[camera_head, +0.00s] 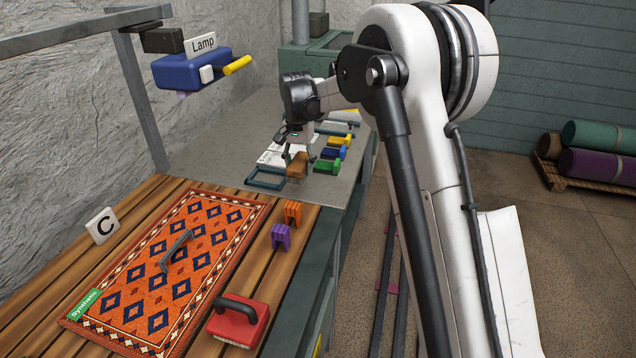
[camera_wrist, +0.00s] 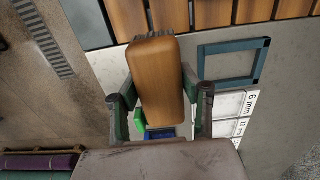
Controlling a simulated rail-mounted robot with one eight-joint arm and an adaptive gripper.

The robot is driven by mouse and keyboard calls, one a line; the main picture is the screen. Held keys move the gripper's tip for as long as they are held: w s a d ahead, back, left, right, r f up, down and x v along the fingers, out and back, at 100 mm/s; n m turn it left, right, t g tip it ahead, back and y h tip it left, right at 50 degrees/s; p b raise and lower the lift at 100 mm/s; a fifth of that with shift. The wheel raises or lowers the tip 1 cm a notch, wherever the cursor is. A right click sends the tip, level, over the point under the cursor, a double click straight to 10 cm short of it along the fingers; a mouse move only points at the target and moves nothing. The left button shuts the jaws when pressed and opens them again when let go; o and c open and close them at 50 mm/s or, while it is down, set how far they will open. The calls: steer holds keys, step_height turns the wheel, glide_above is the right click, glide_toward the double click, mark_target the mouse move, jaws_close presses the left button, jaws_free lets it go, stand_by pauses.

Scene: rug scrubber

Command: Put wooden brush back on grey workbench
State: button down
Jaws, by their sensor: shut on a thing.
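The wooden brush (camera_wrist: 156,85) is held between the two fingers of my gripper (camera_wrist: 160,100) in the wrist view. In the head view the brush (camera_head: 297,166) hangs below my gripper (camera_head: 298,150), over the grey workbench (camera_head: 232,140). My gripper is shut on the brush. In the wrist view the grey workbench (camera_wrist: 112,68) lies below the brush. I cannot tell whether the brush touches the surface. An empty blue-grey frame (camera_wrist: 232,62) lies beside the brush, and it also shows in the head view (camera_head: 265,185).
Green (camera_head: 327,166), blue (camera_head: 332,153) and yellow blocks stand in a row right of my gripper. A wooden slat table with a patterned rug (camera_head: 205,245) and a red scrubber (camera_head: 238,322) lies in front. A blue lamp (camera_head: 192,72) overhangs the left side.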

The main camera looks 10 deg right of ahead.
glide_above(318, 189)
step_height(318, 189, down, 4)
steer(key=shift+w+f, duration=0.1)
steer(key=shift+f, duration=1.85)
steer(key=shift+f, duration=0.1)
steer(key=c, duration=1.1)
jaws_free()
